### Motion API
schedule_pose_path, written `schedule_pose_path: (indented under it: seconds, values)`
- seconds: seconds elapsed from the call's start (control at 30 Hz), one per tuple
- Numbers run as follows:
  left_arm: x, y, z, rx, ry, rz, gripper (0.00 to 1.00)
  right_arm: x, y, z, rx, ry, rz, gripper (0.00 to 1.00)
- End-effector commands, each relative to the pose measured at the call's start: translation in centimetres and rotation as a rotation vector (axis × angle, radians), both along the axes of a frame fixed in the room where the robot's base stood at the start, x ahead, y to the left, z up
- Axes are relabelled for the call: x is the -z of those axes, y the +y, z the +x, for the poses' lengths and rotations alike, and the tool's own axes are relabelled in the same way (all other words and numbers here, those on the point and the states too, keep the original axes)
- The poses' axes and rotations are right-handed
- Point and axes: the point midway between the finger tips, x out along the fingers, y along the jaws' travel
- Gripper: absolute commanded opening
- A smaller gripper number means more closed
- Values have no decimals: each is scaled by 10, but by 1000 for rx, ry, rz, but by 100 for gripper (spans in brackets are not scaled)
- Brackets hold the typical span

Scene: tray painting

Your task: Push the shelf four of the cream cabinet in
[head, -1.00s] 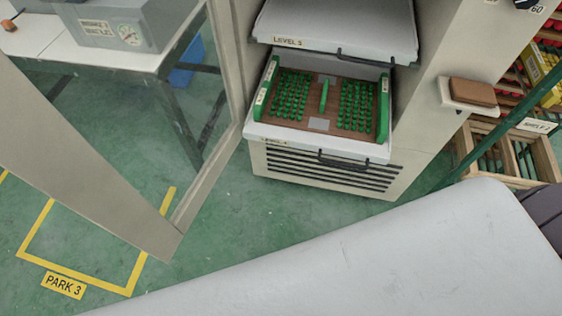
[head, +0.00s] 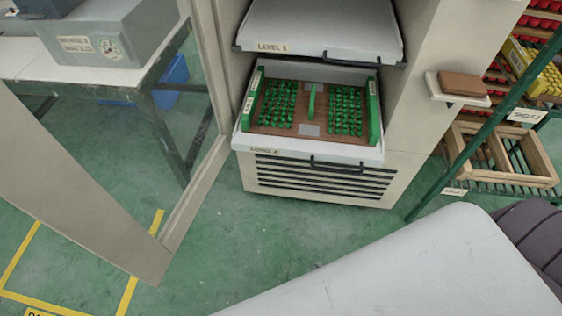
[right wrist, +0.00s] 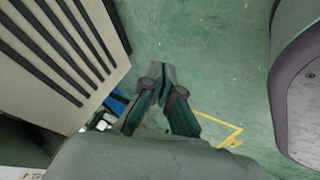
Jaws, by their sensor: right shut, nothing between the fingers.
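The cream cabinet (head: 415,125) stands open in the head view. Its shelf four (head: 345,152), labelled level 4, sticks out at the front with a black handle (head: 345,165). On it lies a brown tray (head: 311,103) with green side walls and rows of green pegs. My right gripper (right wrist: 163,85) shows in the right wrist view, shut and empty, over the green floor. The vented cabinet base (right wrist: 65,45) is left of it, apart from the fingers. The gripper is not seen touching the shelf. My left gripper is in neither view.
The level 5 shelf (head: 320,28) also sticks out above. The cabinet's glazed door (head: 140,235) stands open at left. A table (head: 85,68) with a grey bin (head: 118,35) is behind it. A green rack (head: 458,165) stands right. Floor before the cabinet is clear.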

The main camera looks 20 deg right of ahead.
Motion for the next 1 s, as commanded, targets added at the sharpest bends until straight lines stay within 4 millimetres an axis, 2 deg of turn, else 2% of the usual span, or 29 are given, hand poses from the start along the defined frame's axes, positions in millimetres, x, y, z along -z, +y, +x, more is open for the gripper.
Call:
schedule_pose_path:
  seconds: [0.03,0.1,0.2,0.3,0.4,0.53,0.6,0.7,0.87,1.0]
  values:
    - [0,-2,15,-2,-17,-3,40,-6,-1,26,-53,-87,-35,0]
    - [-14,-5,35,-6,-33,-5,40,-32,-3,60,-142,-220,-106,0]
    - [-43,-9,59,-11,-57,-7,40,-79,-3,103,-268,-416,-232,0]
    - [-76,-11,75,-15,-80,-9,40,-133,-1,134,-382,-602,-376,0]
    - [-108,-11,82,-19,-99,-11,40,-183,3,151,-476,-757,-518,0]
    - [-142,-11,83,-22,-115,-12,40,-232,9,158,-557,-895,-666,0]
    - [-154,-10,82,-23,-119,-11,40,-249,12,159,-583,-939,-719,0]
    - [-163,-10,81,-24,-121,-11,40,-262,14,160,-600,-970,-758,0]
    - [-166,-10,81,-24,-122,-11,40,-266,18,174,-604,-980,-764,0]
    - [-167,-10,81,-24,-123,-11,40,-266,24,199,-604,-979,-765,0]
